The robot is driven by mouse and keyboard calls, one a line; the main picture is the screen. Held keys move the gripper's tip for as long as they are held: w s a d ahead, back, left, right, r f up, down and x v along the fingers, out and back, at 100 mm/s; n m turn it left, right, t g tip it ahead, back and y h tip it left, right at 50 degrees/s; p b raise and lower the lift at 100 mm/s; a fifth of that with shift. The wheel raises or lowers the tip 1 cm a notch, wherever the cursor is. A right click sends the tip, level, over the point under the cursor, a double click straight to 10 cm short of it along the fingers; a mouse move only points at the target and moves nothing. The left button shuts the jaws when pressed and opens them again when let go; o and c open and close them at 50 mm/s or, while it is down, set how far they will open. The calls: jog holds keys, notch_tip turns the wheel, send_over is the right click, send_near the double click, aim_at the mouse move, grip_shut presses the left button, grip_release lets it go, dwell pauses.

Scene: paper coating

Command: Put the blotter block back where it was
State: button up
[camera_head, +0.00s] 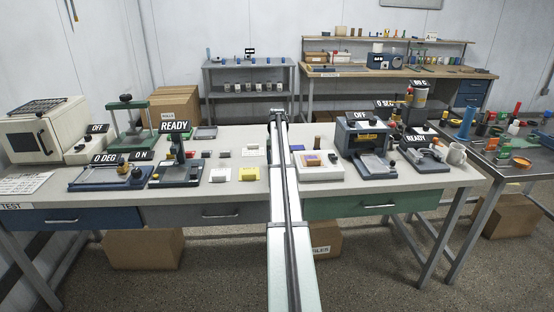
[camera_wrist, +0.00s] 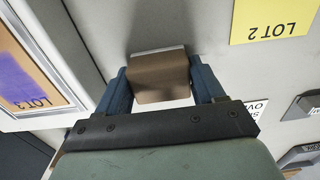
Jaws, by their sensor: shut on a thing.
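The blotter block (camera_wrist: 160,78) is a brown block with a thin white edge on its far side. In the wrist view it sits between the two blue fingers of my gripper (camera_wrist: 163,77), which is shut on it. The block is over the pale bench top, between the yellow LOT 2 card (camera_wrist: 275,20) and the white tray with the purple LOT 3 sheet (camera_wrist: 22,78). A shadow lies beside it; I cannot tell whether it touches the bench. In the head view my arm hides the gripper and the block.
In the head view the LOT 2 card (camera_head: 249,174) lies left of my arm and the LOT 3 tray (camera_head: 322,174) right of it. A grey machine marked OFF (camera_head: 362,136) stands farther right. A READY press (camera_head: 177,158) stands left.

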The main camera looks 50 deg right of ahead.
jog(key=shift+f, duration=0.15)
jog(key=o, duration=1)
notch_tip(320, 180, up, 12)
jog(key=shift+r, duration=0.2)
